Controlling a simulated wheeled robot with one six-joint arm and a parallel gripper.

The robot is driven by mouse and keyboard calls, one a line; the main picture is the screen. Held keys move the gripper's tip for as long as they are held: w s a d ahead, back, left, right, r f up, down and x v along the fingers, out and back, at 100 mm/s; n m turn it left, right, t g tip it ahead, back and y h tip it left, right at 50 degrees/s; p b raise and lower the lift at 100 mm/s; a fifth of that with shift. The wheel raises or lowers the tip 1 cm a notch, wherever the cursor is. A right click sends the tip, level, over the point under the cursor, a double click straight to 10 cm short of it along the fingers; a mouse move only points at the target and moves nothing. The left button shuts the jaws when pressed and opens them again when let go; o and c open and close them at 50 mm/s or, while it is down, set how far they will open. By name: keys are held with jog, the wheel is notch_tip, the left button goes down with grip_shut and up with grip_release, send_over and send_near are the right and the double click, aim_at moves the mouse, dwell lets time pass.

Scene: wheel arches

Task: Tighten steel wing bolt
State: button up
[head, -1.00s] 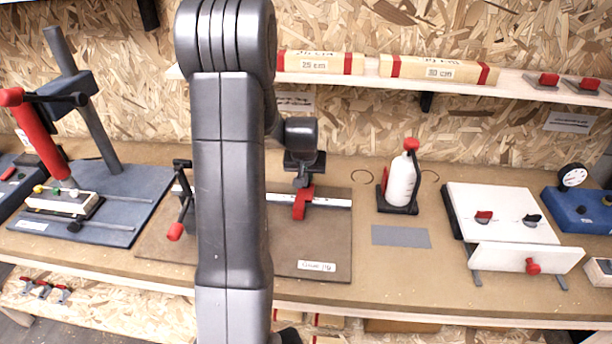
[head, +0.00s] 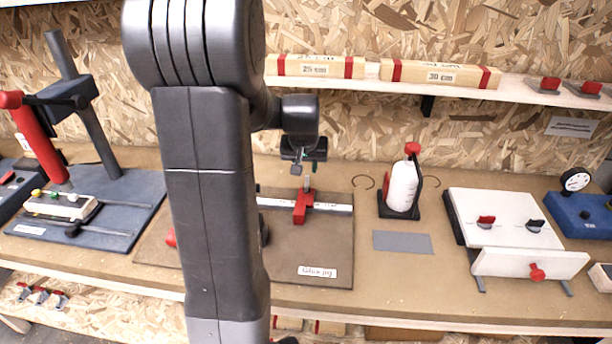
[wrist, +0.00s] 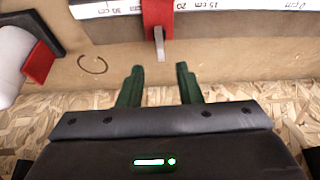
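The steel wing bolt (wrist: 159,42) is a small grey piece standing out from the red stop block (wrist: 157,14) in the wrist view. In the head view the bolt (head: 307,183) shows above the red stop block (head: 303,207), which sits on the white ruler (head: 335,208) of the glue jig. My gripper (wrist: 158,67) has two dark green fingers, spread apart and empty. The bolt lies just beyond the fingertips, roughly in line with the gap between them. In the head view my gripper (head: 306,167) is over the bolt.
The glue jig board (head: 315,245) lies on the bench, partly hidden by my arm. A white bottle in a black stand (head: 402,190) stands to its right. A shelf (head: 510,95) with wooden blocks runs behind. A grey mat (head: 402,242) lies in front of the bottle.

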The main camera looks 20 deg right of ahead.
aim_at(307, 181)
jog(key=v, duration=0.5)
jog(key=shift+s+r, duration=0.1)
jog(key=shift+r, duration=0.2)
jog(key=p+x, duration=0.1)
jog(key=x, duration=1.3)
jog(key=shift+s, duration=0.1)
jog(key=shift+r, duration=0.2)
